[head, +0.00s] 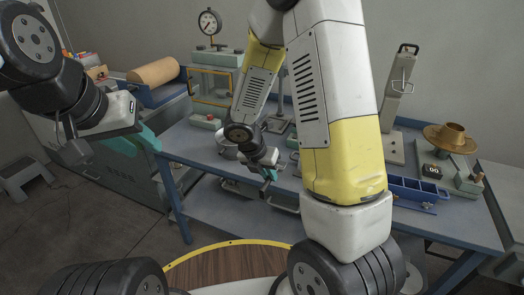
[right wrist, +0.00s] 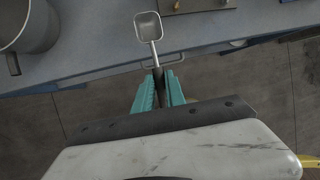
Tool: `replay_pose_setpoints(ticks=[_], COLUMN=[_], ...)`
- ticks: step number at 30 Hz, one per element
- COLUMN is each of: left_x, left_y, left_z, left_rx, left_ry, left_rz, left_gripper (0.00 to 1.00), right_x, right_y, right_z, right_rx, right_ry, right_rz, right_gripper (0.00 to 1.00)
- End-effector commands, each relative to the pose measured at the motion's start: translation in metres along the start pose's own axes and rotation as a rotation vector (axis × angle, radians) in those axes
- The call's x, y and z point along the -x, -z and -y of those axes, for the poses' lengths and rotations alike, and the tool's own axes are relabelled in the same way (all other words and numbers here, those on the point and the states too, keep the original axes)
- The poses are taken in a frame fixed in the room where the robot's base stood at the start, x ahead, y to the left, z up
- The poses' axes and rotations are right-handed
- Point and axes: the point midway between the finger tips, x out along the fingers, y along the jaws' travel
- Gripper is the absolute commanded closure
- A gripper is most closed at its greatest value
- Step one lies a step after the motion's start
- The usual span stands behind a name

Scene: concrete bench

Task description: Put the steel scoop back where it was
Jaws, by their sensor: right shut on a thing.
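The steel scoop (right wrist: 148,27) has a small square bowl and a thin handle. My right gripper (right wrist: 158,88) is shut on the handle, and the bowl points away from the fingers, over the bench edge in the right wrist view. In the head view my right gripper (head: 268,178) is at the front edge of the blue bench, and the scoop is too small there to make out clearly. My left gripper (head: 146,146) is off the bench at the left, with its teal fingers apart and nothing visible between them.
A metal pot (right wrist: 28,28) stands on the bench left of the scoop. A bench-edge rail handle (right wrist: 170,62) is close to my right fingers. A blue divided tray (head: 415,190), a brass-coloured flanged part (head: 450,138) and a dial gauge (head: 209,22) stand farther off. My right arm hides the bench middle.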

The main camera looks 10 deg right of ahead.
Motion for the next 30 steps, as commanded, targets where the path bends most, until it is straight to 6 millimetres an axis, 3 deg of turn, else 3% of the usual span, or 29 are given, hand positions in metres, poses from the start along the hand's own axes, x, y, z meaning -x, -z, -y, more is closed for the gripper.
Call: replay_pose_setpoints(ticks=[5,18,22,30], left_x=[0.0,0.0,0.0,0.0], left_y=[0.0,0.0,0.0,0.0], left_z=[0.0,0.0,0.0,0.0], left_rx=[0.0,0.0,0.0,0.0], left_ry=[0.0,0.0,0.0,0.0], left_rz=[0.0,0.0,0.0,0.0], left_gripper=[0.64,0.64,0.64,0.64], right_x=[-0.004,-0.047,-0.055,-0.064], right_y=[0.002,-0.093,-0.112,-0.129], right_z=[-0.004,-0.044,-0.052,-0.059], right_rx=[0.014,0.01,0.012,0.013], right_ry=[-0.006,-0.005,-0.007,-0.005], right_rz=[0.008,0.008,0.008,0.008], right_gripper=[1.0,1.0,1.0,1.0])
